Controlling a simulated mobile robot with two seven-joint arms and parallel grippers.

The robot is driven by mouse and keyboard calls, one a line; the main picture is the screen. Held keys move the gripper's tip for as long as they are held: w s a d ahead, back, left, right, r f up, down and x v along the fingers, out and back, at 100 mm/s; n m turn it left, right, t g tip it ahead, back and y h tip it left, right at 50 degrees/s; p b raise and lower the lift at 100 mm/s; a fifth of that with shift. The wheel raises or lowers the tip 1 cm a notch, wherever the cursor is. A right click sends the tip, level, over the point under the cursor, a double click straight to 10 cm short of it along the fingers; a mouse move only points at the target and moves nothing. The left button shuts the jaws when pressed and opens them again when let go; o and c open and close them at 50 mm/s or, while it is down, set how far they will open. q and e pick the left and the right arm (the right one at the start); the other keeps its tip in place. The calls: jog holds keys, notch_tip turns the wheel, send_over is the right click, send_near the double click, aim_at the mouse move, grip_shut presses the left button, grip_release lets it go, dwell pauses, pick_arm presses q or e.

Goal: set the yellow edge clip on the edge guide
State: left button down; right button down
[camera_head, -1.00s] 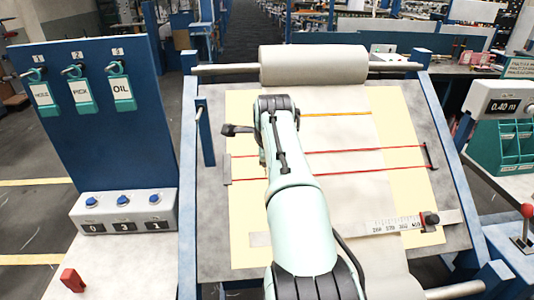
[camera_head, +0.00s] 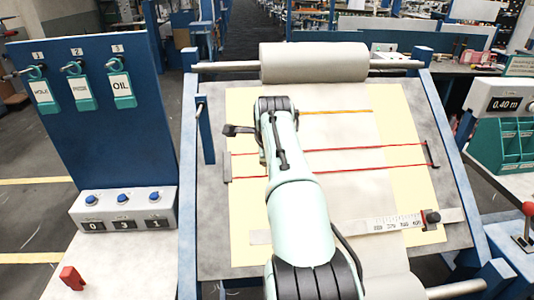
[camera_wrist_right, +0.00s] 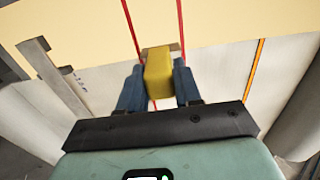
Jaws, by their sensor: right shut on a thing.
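The yellow edge clip (camera_wrist_right: 158,75) is a small block in the right wrist view, between the two blue-grey fingers of my right gripper (camera_wrist_right: 160,88). The gripper is shut on it, above the sloped board. A small brown piece (camera_wrist_right: 149,51) shows just behind the clip, between two red lines; it may be part of the edge guide, but I cannot tell, nor whether the clip touches it. In the head view my right arm reaches over the board, hiding its own fingers and the clip. My left gripper is in neither view.
The sloped board (camera_head: 214,220) carries a fabric roll (camera_head: 313,63), two red lines (camera_head: 385,147), an orange line (camera_head: 335,113) and a ruler with a black knob (camera_head: 432,216). A blue tag panel (camera_head: 140,130) and counter box (camera_head: 123,210) stand left; a red piece (camera_head: 72,278) lies front left.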

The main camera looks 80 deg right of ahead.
jog(key=shift+d+f, duration=0.1)
jog(key=shift+f, duration=0.05)
jog(key=shift+b+x, duration=0.35)
jog(key=shift+x, duration=0.55)
jog(key=c, duration=0.7)
grip_release()
jog(key=p+v, duration=0.1)
jog(key=v, duration=1.2)
jog(key=shift+r+p, duration=0.25)
jog(key=shift+p, duration=0.1)
